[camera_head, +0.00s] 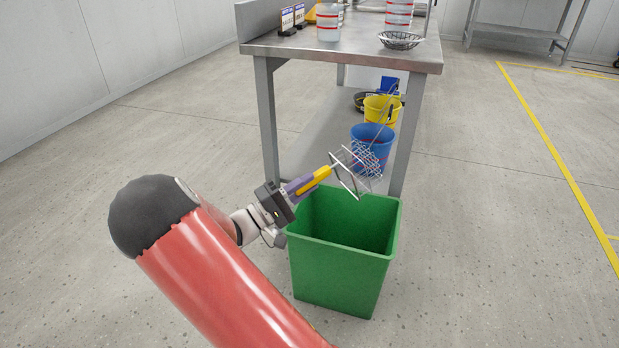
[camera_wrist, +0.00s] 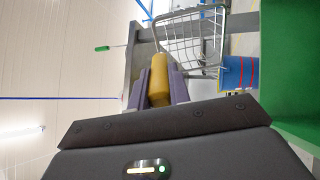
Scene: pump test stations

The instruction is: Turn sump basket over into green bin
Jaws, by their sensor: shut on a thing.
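The sump basket (camera_head: 357,168) is a wire mesh basket with a yellow handle (camera_head: 321,174). My gripper (camera_head: 304,184) is shut on the yellow handle. The basket is tilted on its side, its wire frame facing my gripper, above the back part of the green bin (camera_head: 341,271). The bin stands on the floor, open at the top; the part of its inside that shows looks empty. In the wrist view, the yellow handle (camera_wrist: 159,80) sits between the two fingers, the basket's wire frame (camera_wrist: 190,40) lies beyond it, and the green bin (camera_wrist: 291,70) fills the right edge.
A steel table (camera_head: 345,52) stands right behind the bin. A wire bowl (camera_head: 401,40) and clear containers (camera_head: 328,22) are on its top. A blue bucket (camera_head: 371,135) and a yellow bucket (camera_head: 382,109) stand on its lower shelf, close behind the basket. The floor left and right is clear.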

